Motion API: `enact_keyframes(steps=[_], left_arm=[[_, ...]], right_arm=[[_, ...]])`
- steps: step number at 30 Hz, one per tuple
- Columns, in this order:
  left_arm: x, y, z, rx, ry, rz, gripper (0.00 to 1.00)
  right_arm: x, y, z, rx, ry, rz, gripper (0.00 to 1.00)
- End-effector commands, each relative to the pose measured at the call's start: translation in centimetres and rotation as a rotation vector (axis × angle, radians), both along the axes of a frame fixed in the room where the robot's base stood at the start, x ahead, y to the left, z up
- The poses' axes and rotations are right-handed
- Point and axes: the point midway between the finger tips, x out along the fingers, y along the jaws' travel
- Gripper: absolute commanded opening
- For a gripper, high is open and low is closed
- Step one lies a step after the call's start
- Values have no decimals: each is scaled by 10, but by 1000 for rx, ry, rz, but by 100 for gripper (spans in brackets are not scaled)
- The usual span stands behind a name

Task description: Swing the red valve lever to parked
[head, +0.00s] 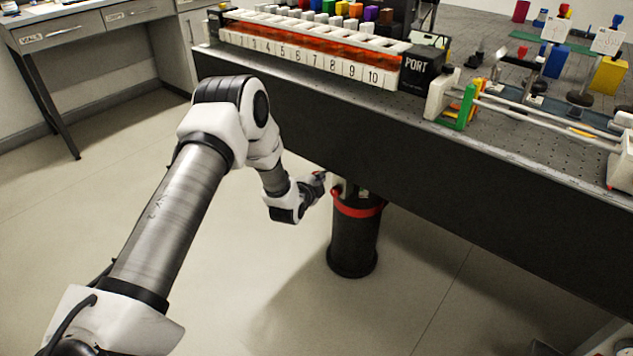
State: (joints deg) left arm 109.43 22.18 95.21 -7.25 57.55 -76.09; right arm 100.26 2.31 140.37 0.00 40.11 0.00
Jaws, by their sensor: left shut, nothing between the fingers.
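The red valve lever (358,211) shows as a red curved piece around the upper part of a black cylindrical leg (352,250) under the bench. Its left end rises beside a small pale fitting (363,192) on the leg. My left gripper (321,179) is low under the bench edge, just left of the leg and near the lever's left end. It is shut and holds nothing. I cannot tell whether its fingertips touch the lever. The lever's far side is hidden behind the leg. My right gripper is out of view.
The dark side of the bench (440,165) overhangs the leg and gripper. On top stand a numbered rack (310,62), a black PORT box (424,69) and rails with a green bracket (466,106). The floor (240,270) around the leg is clear.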

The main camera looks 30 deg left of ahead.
Motion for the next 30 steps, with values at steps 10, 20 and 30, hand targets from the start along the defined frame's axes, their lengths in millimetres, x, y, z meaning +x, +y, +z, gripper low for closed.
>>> enact_keyframes(steps=[10, 20, 30], left_arm=[[6, 11, -6, 0, 0, -1, 0], [12, 31, -3, 1, -1, 0, 0], [13, 34, -6, -1, 1, -1, 0]], right_arm=[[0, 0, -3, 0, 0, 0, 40], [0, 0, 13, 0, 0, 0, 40], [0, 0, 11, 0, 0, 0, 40]])
